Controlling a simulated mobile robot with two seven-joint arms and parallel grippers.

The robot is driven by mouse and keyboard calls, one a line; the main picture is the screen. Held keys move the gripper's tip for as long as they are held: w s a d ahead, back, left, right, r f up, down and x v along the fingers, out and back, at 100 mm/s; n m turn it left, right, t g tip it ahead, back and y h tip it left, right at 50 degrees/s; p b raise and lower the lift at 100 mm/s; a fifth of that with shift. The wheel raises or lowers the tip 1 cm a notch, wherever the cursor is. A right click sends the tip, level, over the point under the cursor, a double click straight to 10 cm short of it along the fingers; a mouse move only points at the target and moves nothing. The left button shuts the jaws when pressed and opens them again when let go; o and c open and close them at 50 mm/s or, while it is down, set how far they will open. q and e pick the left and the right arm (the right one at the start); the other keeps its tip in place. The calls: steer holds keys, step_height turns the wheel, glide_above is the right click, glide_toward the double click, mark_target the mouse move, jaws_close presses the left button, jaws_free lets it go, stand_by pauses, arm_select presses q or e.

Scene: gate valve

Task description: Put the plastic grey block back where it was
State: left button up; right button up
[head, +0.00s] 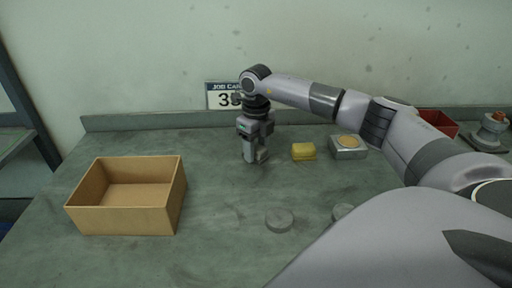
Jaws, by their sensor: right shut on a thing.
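My right gripper (256,157) points down at the back middle of the green-grey table, just below the number sign. It is shut on a small grey thing, which appears to be the plastic grey block; the fingers mostly hide it and its colour blends with them. The fingertips are close to the tabletop, but I cannot tell whether the block touches it. My left gripper is not in view.
An open cardboard box (150,214) stands at the left. A yellow block (303,152) and a grey box with a yellow round top (348,153) are right of the gripper. Grey discs (279,220) lie in front. A red bin (438,122) is at the back right.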

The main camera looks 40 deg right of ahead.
mark_target(256, 148)
steer(key=o, duration=0.6)
steer(key=shift+f, duration=0.15)
steer(key=o, duration=0.4)
step_height(256, 148, up, 12)
steer(key=shift+r+b, duration=0.2)
steer(key=shift+b, duration=0.1)
steer(key=shift+a, duration=0.1)
